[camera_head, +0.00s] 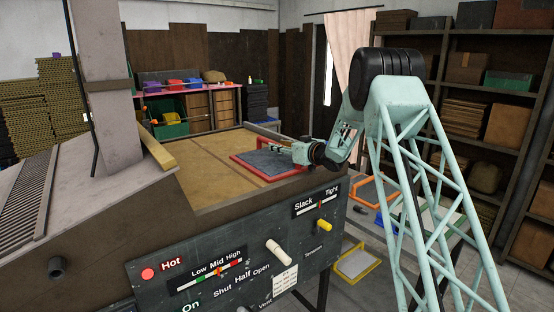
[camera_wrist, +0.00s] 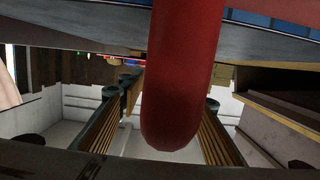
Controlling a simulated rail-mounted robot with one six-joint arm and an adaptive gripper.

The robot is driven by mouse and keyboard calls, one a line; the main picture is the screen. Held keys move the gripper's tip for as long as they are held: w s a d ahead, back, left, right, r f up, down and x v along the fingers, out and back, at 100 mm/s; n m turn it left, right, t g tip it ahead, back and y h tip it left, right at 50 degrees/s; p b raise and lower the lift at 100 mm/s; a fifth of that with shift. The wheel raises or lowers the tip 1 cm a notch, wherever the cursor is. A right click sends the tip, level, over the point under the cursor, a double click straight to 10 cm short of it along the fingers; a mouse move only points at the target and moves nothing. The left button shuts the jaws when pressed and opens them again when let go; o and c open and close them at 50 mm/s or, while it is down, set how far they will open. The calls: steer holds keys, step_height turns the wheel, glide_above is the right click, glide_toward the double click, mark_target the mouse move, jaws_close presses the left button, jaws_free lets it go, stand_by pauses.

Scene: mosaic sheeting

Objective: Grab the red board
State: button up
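The red board (camera_head: 240,157) lies on the tan tabletop, with a red rim and a dark grey surface. Its red edge also shows at the near side, below my gripper (camera_head: 281,147). My gripper is over the board's right part, reaching in from the right. In the wrist view a thick red bar (camera_wrist: 178,90) hangs in front of the camera, in line with the gap between the two fingers of my gripper (camera_wrist: 170,92). The fingers stand apart. I cannot tell whether they touch the bar.
A control panel (camera_head: 215,262) with knobs fronts the table. The wide tan tabletop (camera_head: 205,165) left of the board is clear. A grey column (camera_head: 108,110) stands at the left and shelves (camera_head: 475,85) at the right. A yellow-framed tray (camera_head: 357,263) and an orange frame (camera_head: 372,191) are lower right.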

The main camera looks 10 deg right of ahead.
stand_by(0.4)
jaws_close()
steer(key=shift+r, duration=0.15)
